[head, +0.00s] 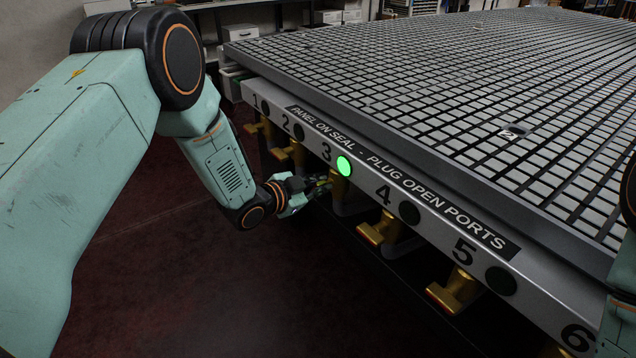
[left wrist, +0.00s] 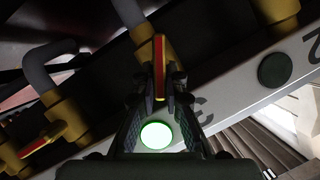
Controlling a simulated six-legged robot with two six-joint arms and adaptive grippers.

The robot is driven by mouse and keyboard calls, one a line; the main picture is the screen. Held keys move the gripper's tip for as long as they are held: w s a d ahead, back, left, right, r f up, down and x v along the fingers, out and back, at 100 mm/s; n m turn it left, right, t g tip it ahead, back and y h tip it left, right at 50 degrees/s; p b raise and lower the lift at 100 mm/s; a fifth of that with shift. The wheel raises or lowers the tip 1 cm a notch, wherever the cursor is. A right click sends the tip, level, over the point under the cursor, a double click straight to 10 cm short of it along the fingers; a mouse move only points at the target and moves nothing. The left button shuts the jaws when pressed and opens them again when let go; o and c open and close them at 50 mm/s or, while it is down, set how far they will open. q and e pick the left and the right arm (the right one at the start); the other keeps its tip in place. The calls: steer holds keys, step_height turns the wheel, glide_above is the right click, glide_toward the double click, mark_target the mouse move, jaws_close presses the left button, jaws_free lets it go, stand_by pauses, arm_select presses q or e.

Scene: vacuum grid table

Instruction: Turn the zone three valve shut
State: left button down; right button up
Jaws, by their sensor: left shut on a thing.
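The zone three valve (head: 339,186) hangs under the rail below the number 3, partly hidden by my gripper. Its yellow handle with a red stripe (left wrist: 158,66) stands between my fingers in the left wrist view. My left gripper (head: 318,185) is shut on that handle; the fingers also show in the left wrist view (left wrist: 159,98). The zone three lamp (head: 344,166) glows bright green, and it also shows in the left wrist view (left wrist: 157,136). My right gripper is out of view.
Valves of the same kind sit close on both sides, such as zone two (head: 290,151) and zone four (head: 380,231). Their lamps are dark. The vacuum grid table (head: 460,75) overhangs above the rail (head: 545,280). The dark red floor (head: 180,270) in front is clear.

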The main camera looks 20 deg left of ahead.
arm_select(q)
steer(key=m, duration=0.1)
steer(key=m+t, duration=0.1)
steer(key=m+t+y, duration=0.1)
steer(key=m, duration=0.1)
steer(key=shift+s+d+f, duration=0.2)
steer(key=shift+d+f, duration=0.05)
steer(key=shift+f, duration=0.15)
steer(key=shift+d+f+m+t+y+b, duration=0.15)
steer(key=shift+m+t+b, duration=0.4)
steer(key=shift+m, duration=0.8)
steer(key=shift+a+f+m+t+y+b, duration=0.15)
steer(key=shift+m+t+b, duration=0.2)
steer(key=shift+m+t, duration=0.7)
steer(key=shift+d+m+g, duration=0.1)
steer(key=shift+m+g, duration=0.2)
steer(key=shift+m, duration=0.1)
steer(key=c, duration=1.4)
jaws_free()
steer(key=shift+s, duration=0.1)
steer(key=v, duration=1.2)
